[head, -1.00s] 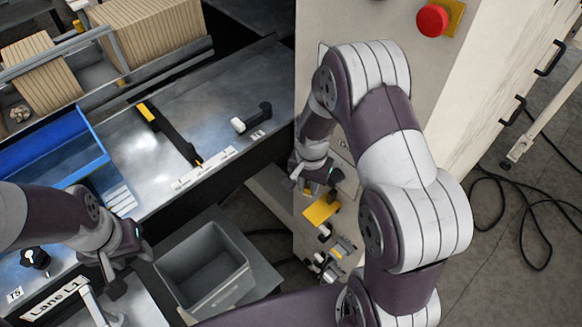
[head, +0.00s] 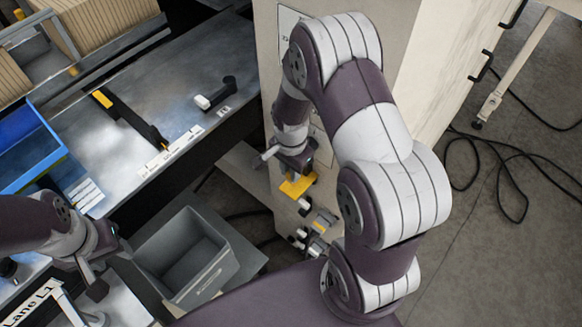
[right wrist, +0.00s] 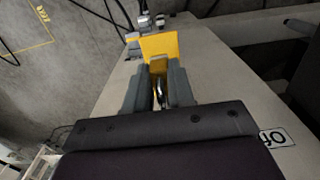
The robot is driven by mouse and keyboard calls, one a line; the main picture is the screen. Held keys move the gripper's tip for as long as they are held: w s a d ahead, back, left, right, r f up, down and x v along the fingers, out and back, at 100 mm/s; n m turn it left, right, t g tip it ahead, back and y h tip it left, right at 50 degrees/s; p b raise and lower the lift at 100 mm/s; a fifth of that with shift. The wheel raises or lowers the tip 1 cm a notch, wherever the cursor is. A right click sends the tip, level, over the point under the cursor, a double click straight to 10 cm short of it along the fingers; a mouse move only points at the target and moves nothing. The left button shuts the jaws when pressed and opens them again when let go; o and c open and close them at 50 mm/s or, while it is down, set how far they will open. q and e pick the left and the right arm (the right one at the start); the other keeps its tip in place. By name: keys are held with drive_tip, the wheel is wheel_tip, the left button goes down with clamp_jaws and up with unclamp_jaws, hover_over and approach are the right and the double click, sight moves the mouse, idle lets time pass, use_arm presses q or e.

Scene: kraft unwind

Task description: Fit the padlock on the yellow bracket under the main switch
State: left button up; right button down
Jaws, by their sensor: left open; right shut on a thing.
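The yellow bracket (head: 297,186) sticks out from the pale cabinet's face, just below my right gripper (head: 300,166). In the right wrist view the yellow bracket (right wrist: 160,46) stands right beyond the fingertips. My right gripper (right wrist: 161,88) is shut on a small shiny metal piece, the padlock (right wrist: 159,94), mostly hidden between the fingers. I cannot tell whether the padlock touches the bracket. The main switch cannot be made out behind my right arm. My left gripper (head: 108,270) is open and empty beside the grey bin.
Several small fittings (head: 318,222) project from the cabinet (head: 270,100) below the bracket. A grey bin (head: 190,258) stands at lower centre. A metal bench (head: 140,110) with a blue tray (head: 30,150) lies to the left. A black cable (head: 500,165) loops on the floor at right.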

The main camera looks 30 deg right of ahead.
drive_tip(key=shift+f, duration=0.7)
idle(1.3)
drive_tip(key=shift+s+f, duration=0.2)
drive_tip(key=shift+s, duration=0.1)
drive_tip(key=shift+r, duration=0.1)
idle(0.5)
drive_tip(key=shift+s+a+f, duration=0.1)
drive_tip(key=shift+s+f, duration=0.1)
drive_tip(key=shift+f, duration=0.05)
idle(0.7)
drive_tip(key=shift+w+r+p, duration=0.2)
drive_tip(key=shift+r+p, duration=0.15)
drive_tip(key=shift+p, duration=0.3)
idle(0.3)
drive_tip(key=shift+w+r, duration=0.2)
drive_tip(key=shift+w, duration=0.2)
idle(0.5)
